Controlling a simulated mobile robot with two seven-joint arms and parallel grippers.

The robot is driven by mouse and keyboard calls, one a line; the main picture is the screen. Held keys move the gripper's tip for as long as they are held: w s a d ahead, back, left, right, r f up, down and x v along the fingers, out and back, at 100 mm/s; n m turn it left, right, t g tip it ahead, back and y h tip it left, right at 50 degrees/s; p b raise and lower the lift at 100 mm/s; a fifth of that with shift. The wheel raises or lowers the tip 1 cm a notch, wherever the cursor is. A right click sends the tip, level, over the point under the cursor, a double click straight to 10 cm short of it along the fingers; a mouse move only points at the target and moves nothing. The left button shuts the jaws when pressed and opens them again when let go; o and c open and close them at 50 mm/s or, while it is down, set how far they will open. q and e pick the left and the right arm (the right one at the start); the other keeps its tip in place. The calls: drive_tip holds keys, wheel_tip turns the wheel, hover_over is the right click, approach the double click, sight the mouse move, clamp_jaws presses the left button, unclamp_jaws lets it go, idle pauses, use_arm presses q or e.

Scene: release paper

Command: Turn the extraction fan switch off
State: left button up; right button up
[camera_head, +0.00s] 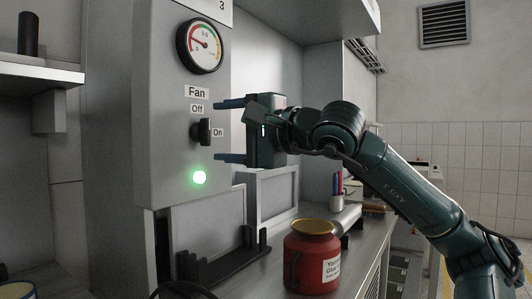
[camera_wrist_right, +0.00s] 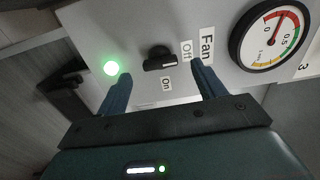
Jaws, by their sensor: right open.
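The black fan switch knob (camera_head: 202,132) sits on the front of a grey control box (camera_head: 165,110), between the "Off" label above and the "On" label at its right. A green lamp (camera_head: 199,177) below it is lit. The knob also shows in the right wrist view (camera_wrist_right: 159,58), with the lit lamp (camera_wrist_right: 111,68) to its left. My right gripper (camera_head: 217,131) is open in front of the box. Its blue fingers are spread above and below the knob's height, and nothing is between them. In the wrist view the knob lies beyond the fingertips. My left gripper is not in view.
A round gauge (camera_head: 200,46) is above the switch. A red container (camera_head: 312,258) with a label stands on the counter below my right arm. A black rack (camera_head: 225,262) is beside it. A shelf (camera_head: 40,72) is at the left.

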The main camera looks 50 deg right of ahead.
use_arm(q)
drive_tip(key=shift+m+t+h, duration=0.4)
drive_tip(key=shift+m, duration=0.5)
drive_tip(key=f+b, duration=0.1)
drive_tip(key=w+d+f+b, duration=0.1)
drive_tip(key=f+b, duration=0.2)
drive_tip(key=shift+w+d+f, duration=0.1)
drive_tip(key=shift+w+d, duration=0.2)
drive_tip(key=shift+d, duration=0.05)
use_arm(e)
drive_tip(key=s, duration=0.9)
drive_tip(key=shift+d, duration=0.35)
drive_tip(key=shift+w, duration=0.1)
